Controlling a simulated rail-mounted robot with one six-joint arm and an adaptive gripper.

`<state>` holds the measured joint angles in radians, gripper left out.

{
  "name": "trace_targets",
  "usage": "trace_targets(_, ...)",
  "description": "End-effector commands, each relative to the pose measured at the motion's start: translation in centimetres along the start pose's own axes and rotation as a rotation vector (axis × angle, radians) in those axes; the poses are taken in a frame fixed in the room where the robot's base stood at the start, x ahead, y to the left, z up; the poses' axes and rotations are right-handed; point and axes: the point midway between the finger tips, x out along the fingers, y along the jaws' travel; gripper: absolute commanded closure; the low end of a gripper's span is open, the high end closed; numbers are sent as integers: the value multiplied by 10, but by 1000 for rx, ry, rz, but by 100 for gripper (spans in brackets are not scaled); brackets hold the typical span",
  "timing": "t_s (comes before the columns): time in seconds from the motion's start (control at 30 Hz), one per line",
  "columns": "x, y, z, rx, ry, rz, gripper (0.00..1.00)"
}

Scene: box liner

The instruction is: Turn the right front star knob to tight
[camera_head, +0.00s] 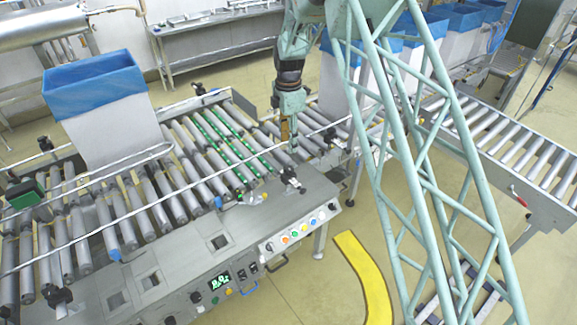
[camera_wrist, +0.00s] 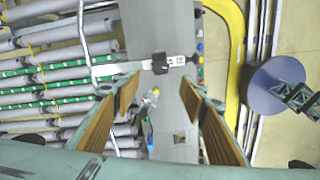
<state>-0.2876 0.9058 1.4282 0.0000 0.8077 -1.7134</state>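A black clamp block with a white marked plate (camera_wrist: 181,61) lies ahead of my gripper (camera_wrist: 160,88) in the wrist view. A small dark knob (camera_wrist: 196,59) is at the plate's right end. In the head view this clamp (camera_head: 289,176) sits at the right front corner of the roller bed, and its knob (camera_head: 302,190) is small. My gripper (camera_head: 292,148) hangs above and just behind it. The two tan-padded fingers are spread apart with nothing between them. The fingers look clear of the knob. The knob's turn position is too small to read.
A guide rail (camera_wrist: 82,40) runs to the clamp. The control panel (camera_head: 300,230) with coloured buttons is in front. A blue-lined box (camera_head: 95,90) stands on the rollers at left. A small yellow-tipped fitting (camera_wrist: 153,94) lies between the fingers' lines of view.

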Motion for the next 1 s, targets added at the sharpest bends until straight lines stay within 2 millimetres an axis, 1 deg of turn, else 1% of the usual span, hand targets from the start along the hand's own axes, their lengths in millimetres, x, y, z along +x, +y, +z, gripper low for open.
trace_targets(0.27, 26, -1, 0, 0, 0, -1, 61)
trace_targets(0.8, 97, -1, 0, 0, 0, -2, 61)
trace_targets(1.0, 117, 0, 0, 0, 0, -1, 61)
